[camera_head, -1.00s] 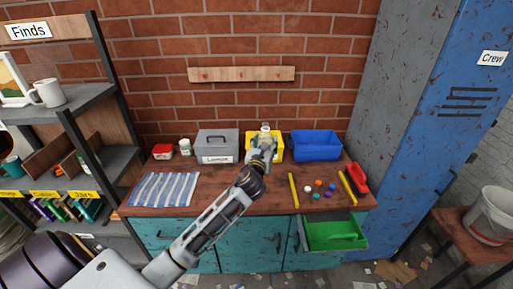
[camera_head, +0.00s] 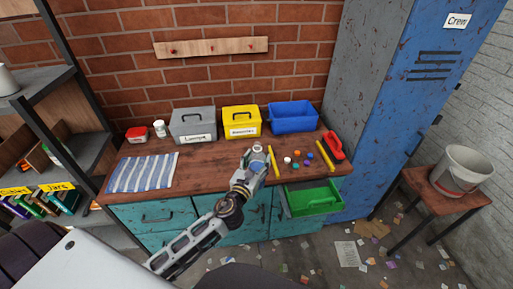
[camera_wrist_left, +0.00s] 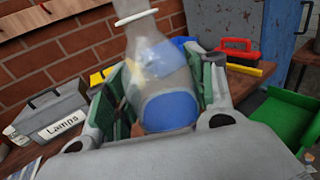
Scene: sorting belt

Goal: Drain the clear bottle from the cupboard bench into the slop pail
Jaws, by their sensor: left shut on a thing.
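The clear bottle (camera_wrist_left: 160,70) is upright with a slight tilt in the left wrist view, showing a pale ring at its neck and a blue patch low on its body. My left gripper (camera_wrist_left: 168,95) is shut on its body, green pads on both sides. In the head view the bottle (camera_head: 257,149) is small, above the front part of the wooden cupboard bench (camera_head: 205,180). The slop pail (camera_head: 463,170), whitish with a darker band, stands on a brown stool at the far right, well away from the bottle. My right gripper is not in view.
Grey (camera_head: 192,125), yellow (camera_head: 241,121) and blue (camera_head: 293,117) boxes line the bench's back. Yellow sticks, coloured caps and a red-handled item (camera_head: 333,146) lie right. An open green drawer (camera_head: 314,199) juts out front. A blue locker (camera_head: 390,110) stands between bench and pail.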

